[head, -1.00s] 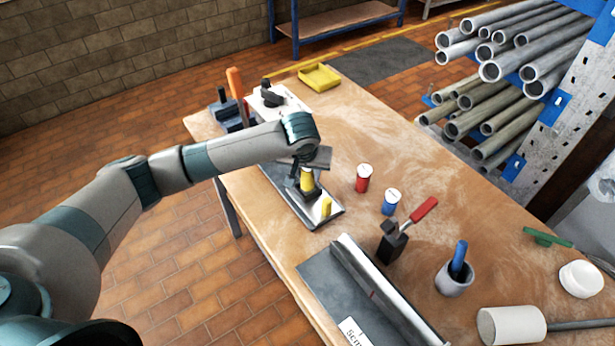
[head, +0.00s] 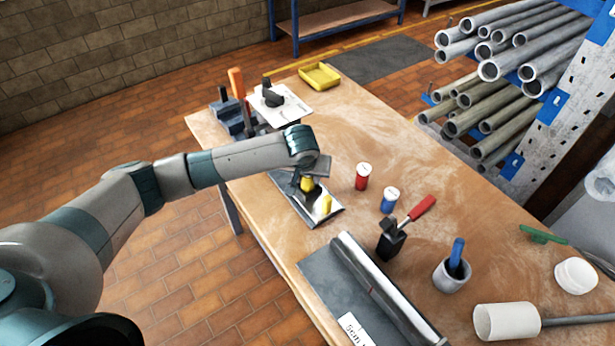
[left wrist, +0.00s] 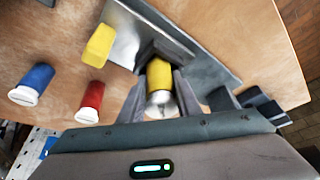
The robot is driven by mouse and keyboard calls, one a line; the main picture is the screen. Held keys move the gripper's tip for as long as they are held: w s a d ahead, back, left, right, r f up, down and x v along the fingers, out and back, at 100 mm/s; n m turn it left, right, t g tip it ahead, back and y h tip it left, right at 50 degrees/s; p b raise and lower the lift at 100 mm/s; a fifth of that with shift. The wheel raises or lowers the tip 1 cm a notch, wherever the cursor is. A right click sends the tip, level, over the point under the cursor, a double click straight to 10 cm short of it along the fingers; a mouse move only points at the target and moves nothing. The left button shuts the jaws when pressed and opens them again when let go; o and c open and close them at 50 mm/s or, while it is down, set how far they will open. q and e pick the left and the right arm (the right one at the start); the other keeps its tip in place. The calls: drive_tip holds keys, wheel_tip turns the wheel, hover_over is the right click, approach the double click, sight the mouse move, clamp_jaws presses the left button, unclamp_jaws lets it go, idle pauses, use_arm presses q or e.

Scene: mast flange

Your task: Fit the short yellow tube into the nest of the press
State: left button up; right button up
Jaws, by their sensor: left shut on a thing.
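My left gripper (head: 306,183) is shut on the short yellow tube (head: 307,185), over the metal plate of what seems to be the press (head: 305,211). In the left wrist view the yellow tube (left wrist: 159,73) sits between the two fingers of the left gripper (left wrist: 160,92), its silvery end towards the camera. A yellow block (left wrist: 98,45) stands on the plate beside it; it also shows in the head view (head: 326,204). The tube's lower end and the nest are hidden, so I cannot tell whether they touch. My right gripper is not in view.
A red tube (head: 362,177) and a blue tube (head: 389,201) stand right of the plate. A black clamp (head: 391,241) with a red handle and a long metal rail (head: 380,285) are nearer. A yellow tray (head: 319,76) lies at the back. The wooden tabletop between is clear.

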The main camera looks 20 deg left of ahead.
use_arm(q)
drive_tip(key=o, duration=1.1)
drive_tip(key=shift+s+f, duration=0.45)
drive_tip(key=shift+f, duration=0.25)
drive_tip(key=shift+c, duration=0.2)
drive_tip(key=shift+o, duration=0.2)
drive_tip(key=shift+r, duration=0.15)
drive_tip(key=shift+w+r, duration=0.15)
drive_tip(key=shift+r, duration=0.3)
drive_tip(key=b+v, duration=0.3)
drive_tip(key=v, duration=0.9)
drive_tip(key=shift+w+r, duration=0.3)
drive_tip(key=shift+w, duration=0.05)
drive_tip(key=shift+f, duration=0.1)
